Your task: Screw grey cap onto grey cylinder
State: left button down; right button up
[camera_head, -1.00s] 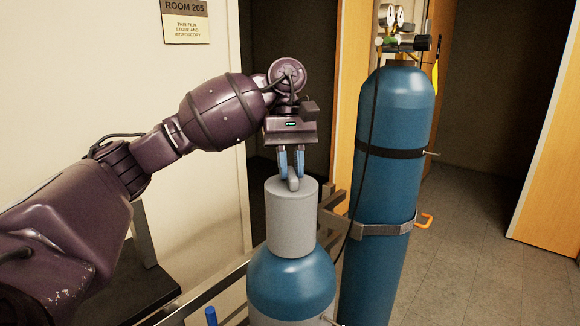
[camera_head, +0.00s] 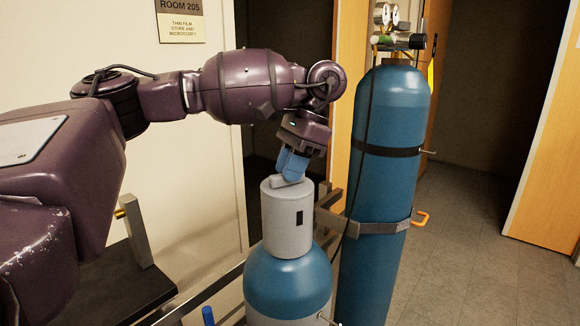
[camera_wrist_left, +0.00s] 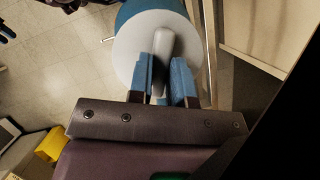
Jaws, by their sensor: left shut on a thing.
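The grey cap (camera_head: 287,220) sits upright on top of the shorter blue cylinder (camera_head: 288,280), which has a grey lower part. In the left wrist view, the fingers (camera_wrist_left: 165,85) stand on both sides of the handle over the cap's round pale top (camera_wrist_left: 128,50). The joint between cap and cylinder shows no clear gap.
A tall blue cylinder (camera_head: 384,170) with gauges (camera_head: 393,17) on top stands close on the right, strapped to a rack. A dark bench (camera_head: 110,295) is at the lower left. Open floor (camera_head: 450,240) lies to the right.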

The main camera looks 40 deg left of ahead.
pick_arm(q)
jog(key=shift+r+m, duration=0.6)
jog(key=shift+m, duration=0.1)
jog(key=shift+w, duration=0.1)
pick_arm(e)
jog(key=shift+w+r, duration=0.2)
pick_arm(q)
jog(key=c, duration=1.4)
grip_release()
jog(key=o, duration=0.4)
jog(key=shift+s+f+y, duration=0.15)
jog(key=shift+s+y, duration=0.05)
jog(key=shift+y, duration=0.1)
jog(key=shift+o, duration=0.2)
jog(key=shift+w+f, duration=0.15)
pick_arm(e)
jog(key=shift+w+a+r, duration=0.1)
jog(key=shift+w+r, duration=0.15)
jog(key=shift+w, duration=0.1)
pick_arm(q)
jog(key=shift+f, duration=0.1)
jog(key=shift+c, duration=0.4)
pick_arm(e)
jog(key=shift+s+f, duration=0.1)
jog(key=shift+s, duration=0.1)
jog(key=shift+s, duration=0.1)
